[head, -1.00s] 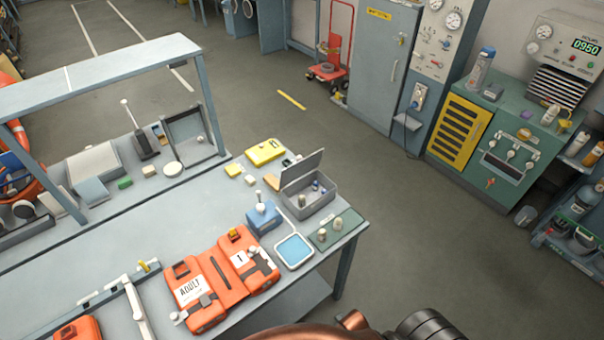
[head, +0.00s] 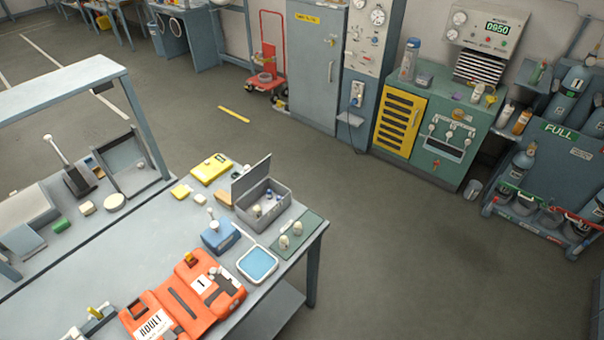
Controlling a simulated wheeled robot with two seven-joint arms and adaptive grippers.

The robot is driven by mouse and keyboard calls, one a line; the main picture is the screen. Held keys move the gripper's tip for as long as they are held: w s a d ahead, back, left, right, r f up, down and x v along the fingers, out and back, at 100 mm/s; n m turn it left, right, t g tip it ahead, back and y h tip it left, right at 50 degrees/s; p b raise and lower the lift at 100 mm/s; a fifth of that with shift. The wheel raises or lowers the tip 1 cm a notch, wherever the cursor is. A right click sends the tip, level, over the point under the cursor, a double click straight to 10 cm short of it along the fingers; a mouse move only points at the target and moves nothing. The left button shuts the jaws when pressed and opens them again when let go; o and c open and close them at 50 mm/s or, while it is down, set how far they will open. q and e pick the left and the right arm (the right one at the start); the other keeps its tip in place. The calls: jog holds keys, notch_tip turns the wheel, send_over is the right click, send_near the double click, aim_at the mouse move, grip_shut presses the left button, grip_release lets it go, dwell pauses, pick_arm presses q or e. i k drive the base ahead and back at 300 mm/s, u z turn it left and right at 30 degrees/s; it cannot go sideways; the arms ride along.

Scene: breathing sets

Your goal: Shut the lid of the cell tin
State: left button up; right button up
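The cell tin (head: 264,206) is a grey box near the far right corner of the workbench. Its lid (head: 251,178) stands up, open, along the tin's left-back side. A few small cells (head: 268,199), some pale and some blue, show inside the tin. Neither of my grippers is in view.
A green mat (head: 297,238) with two pale cylinders lies right of the tin at the bench edge. A blue box (head: 220,236), blue-lined tray (head: 257,264), orange vest (head: 186,302) and yellow case (head: 211,168) lie nearby. Open floor (head: 400,250) lies right of the bench.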

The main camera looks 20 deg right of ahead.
aim_at(252, 176)
jog(key=z, duration=2.25)
jog(key=i, duration=3.25)
jog(key=u, duration=2.75)
jog(key=i, duration=2.25)
jog(key=u, duration=1.85)
